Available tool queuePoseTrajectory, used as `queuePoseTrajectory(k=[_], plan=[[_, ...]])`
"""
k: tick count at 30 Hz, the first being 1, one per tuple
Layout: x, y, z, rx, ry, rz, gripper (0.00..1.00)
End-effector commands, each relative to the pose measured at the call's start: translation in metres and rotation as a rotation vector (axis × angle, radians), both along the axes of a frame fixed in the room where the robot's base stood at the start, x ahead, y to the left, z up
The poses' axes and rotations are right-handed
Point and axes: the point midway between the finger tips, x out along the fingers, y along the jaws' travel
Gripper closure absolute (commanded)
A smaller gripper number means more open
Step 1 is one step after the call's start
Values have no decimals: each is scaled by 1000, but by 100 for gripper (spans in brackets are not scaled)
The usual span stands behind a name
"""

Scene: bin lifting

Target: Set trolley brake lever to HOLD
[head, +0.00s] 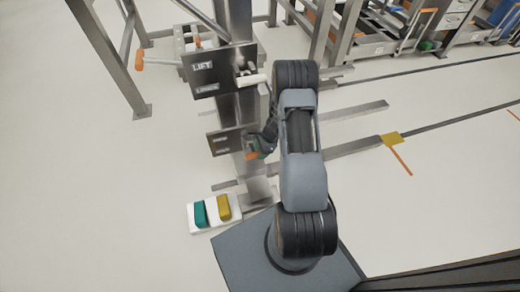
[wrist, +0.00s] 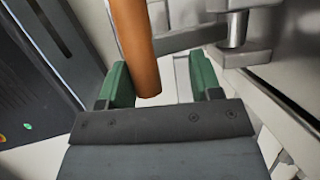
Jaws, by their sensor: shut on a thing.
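An orange lever handle (wrist: 135,45) shows in the wrist view, between the green fingers of my gripper (wrist: 162,85) and close to the left one. In the head view my gripper (head: 262,146) is at a lower dark panel (head: 220,143) on the metal post, with a small orange end (head: 253,155) beside it. My gripper is shut on the orange lever handle. The panel's lettering is too small to read, so I cannot tell which mark the lever points to. My arm hides part of the post.
Above is a panel marked LIFT and LOWER (head: 203,68), with a pale handle (head: 251,80) on its right. Another orange-ended lever (head: 140,61) sticks out left. Green and yellow pedals (head: 211,211) lie at the post's foot. Rails with a yellow block (head: 391,139) run right. Floor at left is clear.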

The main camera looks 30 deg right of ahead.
Motion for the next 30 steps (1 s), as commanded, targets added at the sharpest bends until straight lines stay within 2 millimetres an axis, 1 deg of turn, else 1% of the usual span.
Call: queuePoseTrajectory(k=[1,5,7,14,16,22,30], plan=[[-7,3,-12,5,18,0,84],[-7,5,-20,4,17,2,91],[-7,6,-26,4,14,3,100],[-3,7,-41,0,2,4,100],[-2,6,-39,-1,-1,3,99],[-5,1,-38,1,3,-6,80],[-6,2,-39,2,5,-5,54]])
